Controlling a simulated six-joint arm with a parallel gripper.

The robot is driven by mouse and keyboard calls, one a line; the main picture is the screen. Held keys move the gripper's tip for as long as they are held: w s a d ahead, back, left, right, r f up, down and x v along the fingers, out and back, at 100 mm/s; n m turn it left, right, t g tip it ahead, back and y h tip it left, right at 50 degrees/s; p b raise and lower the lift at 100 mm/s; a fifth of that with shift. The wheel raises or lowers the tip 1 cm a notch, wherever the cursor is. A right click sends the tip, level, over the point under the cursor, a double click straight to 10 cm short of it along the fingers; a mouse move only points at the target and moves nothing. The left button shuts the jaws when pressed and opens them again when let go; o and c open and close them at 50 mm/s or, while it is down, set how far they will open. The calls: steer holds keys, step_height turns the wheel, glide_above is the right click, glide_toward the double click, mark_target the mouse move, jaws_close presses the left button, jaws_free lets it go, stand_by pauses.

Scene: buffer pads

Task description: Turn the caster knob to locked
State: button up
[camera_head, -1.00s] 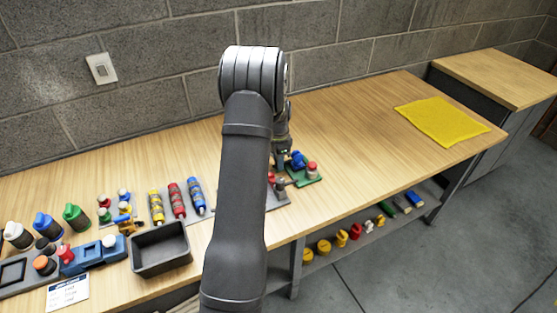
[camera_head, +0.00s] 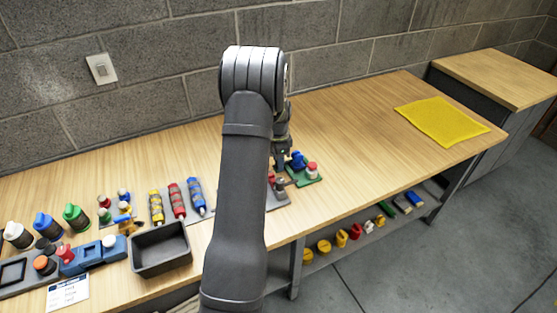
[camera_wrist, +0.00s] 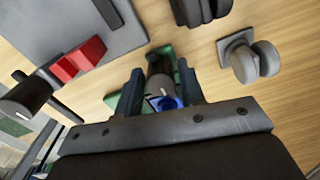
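My gripper (camera_wrist: 160,84) is in the wrist view with its two dark fingers apart. Between the fingers show a dark cylinder (camera_wrist: 158,66) and a blue part (camera_wrist: 166,102) over a green base (camera_wrist: 115,99). I cannot tell whether the fingers touch them. I cannot say for sure which part is the caster knob. A grey twin-wheel piece on a square plate (camera_wrist: 238,43) lies to the right. In the head view, my arm hides most of the gripper; a blue knob (camera_head: 297,159) and a red-and-white knob (camera_head: 312,168) stand beside it on a green base.
A grey plate with a red block (camera_wrist: 80,58) is at upper left in the wrist view. In the head view, a dark open bin (camera_head: 160,250), several coloured cylinders and knobs stand left of my arm. A yellow mat (camera_head: 443,121) lies right; the table between is clear.

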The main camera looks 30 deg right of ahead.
step_height(320, 180, up, 18)
steer(key=shift+f, duration=0.25)
steer(key=shift+f, duration=0.1)
step_height(320, 180, down, 17)
steer(key=shift+f, duration=0.2)
stand_by(0.7)
steer(key=shift+r, duration=0.1)
